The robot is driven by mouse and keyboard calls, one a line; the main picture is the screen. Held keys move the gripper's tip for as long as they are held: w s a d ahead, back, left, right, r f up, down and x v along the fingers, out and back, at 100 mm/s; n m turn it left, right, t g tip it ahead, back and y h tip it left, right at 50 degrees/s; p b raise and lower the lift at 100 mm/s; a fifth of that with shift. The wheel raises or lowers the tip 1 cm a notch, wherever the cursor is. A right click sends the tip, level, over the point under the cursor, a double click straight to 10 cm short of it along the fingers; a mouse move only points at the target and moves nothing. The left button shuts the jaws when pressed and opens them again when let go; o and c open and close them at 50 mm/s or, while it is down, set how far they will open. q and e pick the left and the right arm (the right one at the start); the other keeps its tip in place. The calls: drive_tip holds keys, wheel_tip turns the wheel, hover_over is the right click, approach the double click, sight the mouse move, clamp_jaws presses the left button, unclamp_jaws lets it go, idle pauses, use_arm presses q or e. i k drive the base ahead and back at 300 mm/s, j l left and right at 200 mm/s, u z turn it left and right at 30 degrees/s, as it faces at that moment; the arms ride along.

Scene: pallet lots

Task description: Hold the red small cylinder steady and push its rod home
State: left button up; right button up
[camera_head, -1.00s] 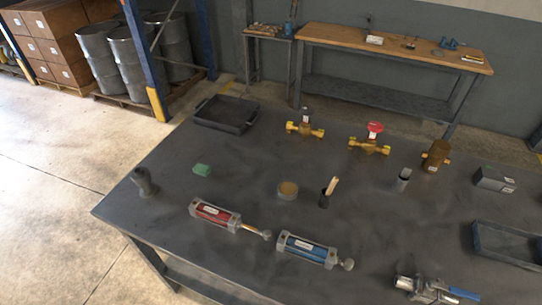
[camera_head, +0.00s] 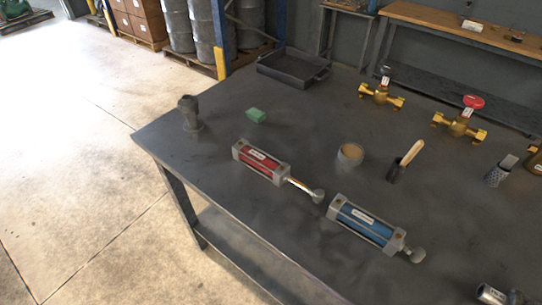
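The red small cylinder (camera_head: 262,162) lies on the dark table, left of centre, with grey end caps and a white label. Its shiny rod (camera_head: 303,187) sticks out of the right end cap, extended, and ends in a round grey rod end (camera_head: 318,196). A blue cylinder (camera_head: 366,223) lies to its right, its rod end (camera_head: 417,255) close to its end cap. Neither of my grippers shows in the view, and nothing touches the red cylinder.
On the table (camera_head: 250,215) are a green block (camera_head: 256,115), a dark grey post (camera_head: 190,113), a round tin (camera_head: 350,156), a wooden-handled brush (camera_head: 405,160), a black tray (camera_head: 293,68) and brass valves (camera_head: 459,127). Bare tabletop surrounds the red cylinder. The table's left edge is near the post.

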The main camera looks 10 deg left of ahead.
sight(317, 195)
drive_tip(key=i+j+z, duration=0.2)
drive_tip(key=j, duration=0.15)
drive_tip(key=j+z, duration=0.25)
drive_tip(key=i+j+z, duration=0.2)
drive_tip(key=j, duration=0.3)
drive_tip(key=j+z, duration=0.2)
drive_tip(key=j, duration=0.15)
